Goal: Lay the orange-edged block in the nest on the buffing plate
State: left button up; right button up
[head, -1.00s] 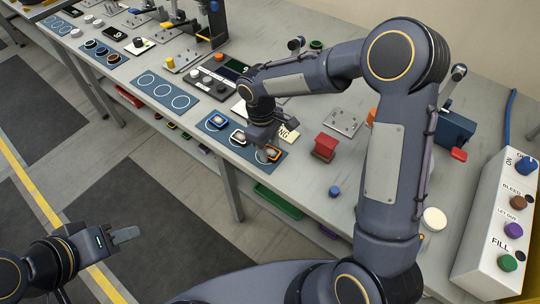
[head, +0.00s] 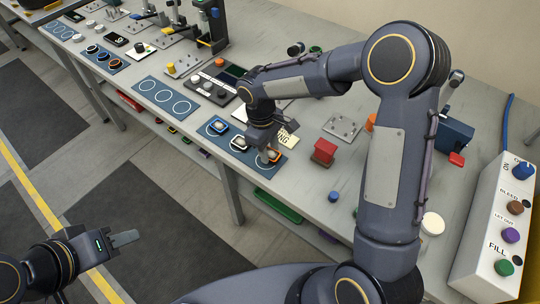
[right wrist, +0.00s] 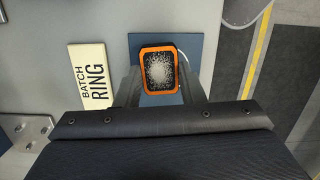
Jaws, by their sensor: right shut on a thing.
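The orange-edged block (right wrist: 158,70) has a pale, speckled top and sits between the two fingers of my right gripper (right wrist: 160,88) in the right wrist view. In the head view my right gripper (head: 268,156) reaches down at the near right end of a blue mat (head: 284,163), and its hand partly hides the block. The gripper is shut on the block, which is at or just above the mat; I cannot tell which. My left gripper (head: 124,239) is away from the bench at the lower left, with nothing visible in it. I cannot pick out the buffing plate's nest with certainty.
A blue-edged block (head: 217,127) and another block (head: 239,143) sit along the same mat. A BATCH RING card (right wrist: 90,84) lies beside it.

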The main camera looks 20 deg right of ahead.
aim_at(269, 153)
jog(key=shift+r+p, duration=1.4)
jog(key=shift+r, duration=0.8)
